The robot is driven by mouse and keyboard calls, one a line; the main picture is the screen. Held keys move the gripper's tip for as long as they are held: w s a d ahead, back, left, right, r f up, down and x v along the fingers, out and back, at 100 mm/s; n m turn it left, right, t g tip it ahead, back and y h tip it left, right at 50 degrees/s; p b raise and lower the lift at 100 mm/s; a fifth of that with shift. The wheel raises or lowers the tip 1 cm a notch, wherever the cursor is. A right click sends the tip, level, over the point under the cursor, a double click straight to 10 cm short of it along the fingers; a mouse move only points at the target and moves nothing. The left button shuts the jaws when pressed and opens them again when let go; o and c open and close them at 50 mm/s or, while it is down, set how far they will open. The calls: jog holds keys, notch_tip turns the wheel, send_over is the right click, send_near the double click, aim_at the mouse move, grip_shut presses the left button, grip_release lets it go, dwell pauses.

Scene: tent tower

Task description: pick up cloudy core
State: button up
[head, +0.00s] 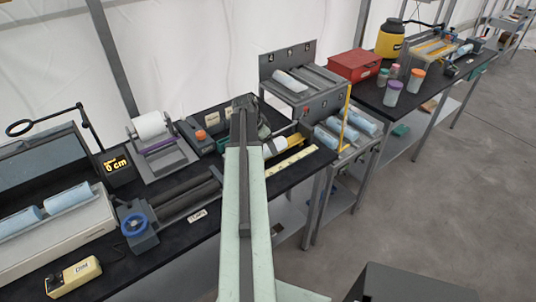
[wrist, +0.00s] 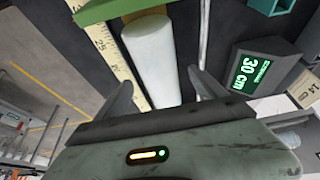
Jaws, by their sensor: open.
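A whitish, cloudy cylinder, which looks like the cloudy core (wrist: 152,55), lies in the upper middle of the wrist view. Its far end meets a yellow-brown block under a green bar. In the head view the core (head: 277,146) shows partly, just right of my arm on the black bench. My gripper (wrist: 163,82) is open, one finger to each side of the core's near end in the wrist view. I see no contact, and the depth between them is unclear. In the head view the gripper is largely hidden at the arm's far end.
A measuring strip (wrist: 105,50) runs left of the core. A display reading 30 cm (wrist: 250,72) stands to its right. A grey rack (head: 325,103) with pale blue cores is right of my arm. A roller device (head: 160,145) stands left. The floor at right is open.

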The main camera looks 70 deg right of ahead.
jog(key=b+x, duration=0.2)
jog(key=x, duration=0.1)
jog(key=shift+d+f, duration=0.15)
jog(key=shift+f, duration=0.2)
jog(key=shift+r, duration=0.15)
grip_shut()
jog(key=shift+r, duration=0.15)
